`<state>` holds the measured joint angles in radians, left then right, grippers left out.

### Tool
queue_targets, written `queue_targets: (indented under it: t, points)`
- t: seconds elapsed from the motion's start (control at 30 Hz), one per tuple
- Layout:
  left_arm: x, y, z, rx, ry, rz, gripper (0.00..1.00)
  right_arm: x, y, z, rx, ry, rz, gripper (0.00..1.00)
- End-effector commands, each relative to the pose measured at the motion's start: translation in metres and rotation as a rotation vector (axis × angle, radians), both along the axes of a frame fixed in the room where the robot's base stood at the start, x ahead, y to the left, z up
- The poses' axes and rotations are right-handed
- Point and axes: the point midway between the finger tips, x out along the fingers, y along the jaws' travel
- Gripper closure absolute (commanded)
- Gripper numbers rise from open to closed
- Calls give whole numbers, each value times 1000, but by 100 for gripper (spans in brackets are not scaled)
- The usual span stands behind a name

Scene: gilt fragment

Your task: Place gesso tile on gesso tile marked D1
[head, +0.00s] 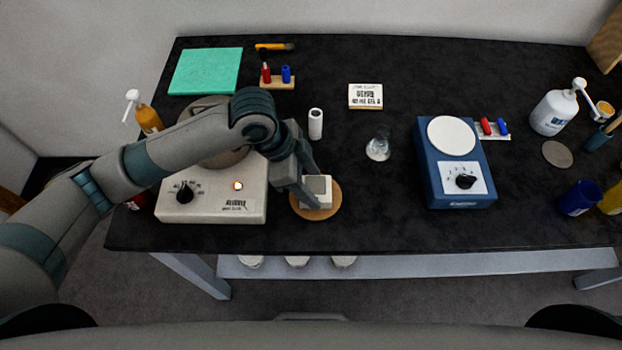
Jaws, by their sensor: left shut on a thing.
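My left gripper (306,184) reaches down over a round tan disc (332,207) right of the beige hotplate. It is shut on a small white block, which looks like a gesso tile (319,187). The block has a greyish top and pale sides and is over the disc. The gripper hides its left part. I cannot tell whether this is one tile or two stacked, nor whether it touches the disc. No D1 mark is readable on it. My right gripper is not in view.
The beige hotplate (225,208) stands left under my left arm. Behind the disc are a white cylinder (315,124), a glass flask (378,146) and a printed label card (365,95). A blue stirrer (456,190) stands right. The dark table (385,220) is clear between disc and stirrer.

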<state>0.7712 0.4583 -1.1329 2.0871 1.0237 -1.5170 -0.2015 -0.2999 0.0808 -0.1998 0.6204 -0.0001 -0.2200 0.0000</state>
Motion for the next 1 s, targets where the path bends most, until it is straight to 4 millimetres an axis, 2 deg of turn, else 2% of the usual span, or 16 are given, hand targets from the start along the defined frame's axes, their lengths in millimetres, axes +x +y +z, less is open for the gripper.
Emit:
queue_targets:
  t: [0.3,0.33,0.4,0.77,1.0]
  points:
    - [0,0,-1,0,-1,0,72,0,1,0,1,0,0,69]
    - [0,0,-2,0,-1,0,41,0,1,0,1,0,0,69]
    - [0,0,-1,0,-1,0,27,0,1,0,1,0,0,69]
    - [0,0,0,0,-1,-1,27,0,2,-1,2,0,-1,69]
    - [1,7,16,0,-3,0,27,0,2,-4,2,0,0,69]
